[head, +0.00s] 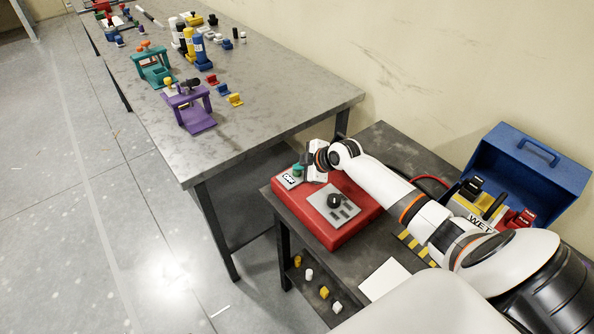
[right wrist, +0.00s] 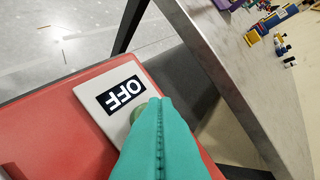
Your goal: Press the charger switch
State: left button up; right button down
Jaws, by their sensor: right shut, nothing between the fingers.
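The red charger box (head: 325,227) sits on the dark side table, with a black knob (head: 334,201) on a grey panel. At its far left corner is a light switch plate (right wrist: 88,88) with a black OFF label (right wrist: 121,95), small in the head view (head: 290,181). My right gripper (head: 299,170) is over this plate, fingers down. In the right wrist view its teal fingers (right wrist: 153,103) are shut and empty. They partly hide a round green button (right wrist: 137,112) beside the label. I cannot tell whether the fingertips touch it. My left gripper is not in view.
A blue open toolbox (head: 540,175) stands at the right by the wall, with a block marked WET before it. A red cable runs near my forearm. The long grey workbench (head: 270,100) holds purple and teal fixtures and small parts. Floor at left is clear.

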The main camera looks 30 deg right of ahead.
jog(key=shift+f, duration=0.1)
jog(key=shift+f+b, duration=0.35)
jog(key=shift+b, duration=0.1)
dwell(0.4)
jog(key=shift+r+p, duration=0.3)
jog(key=shift+r, duration=0.1)
jog(key=shift+r+p, duration=2.35)
jog(key=shift+r, duration=0.65)
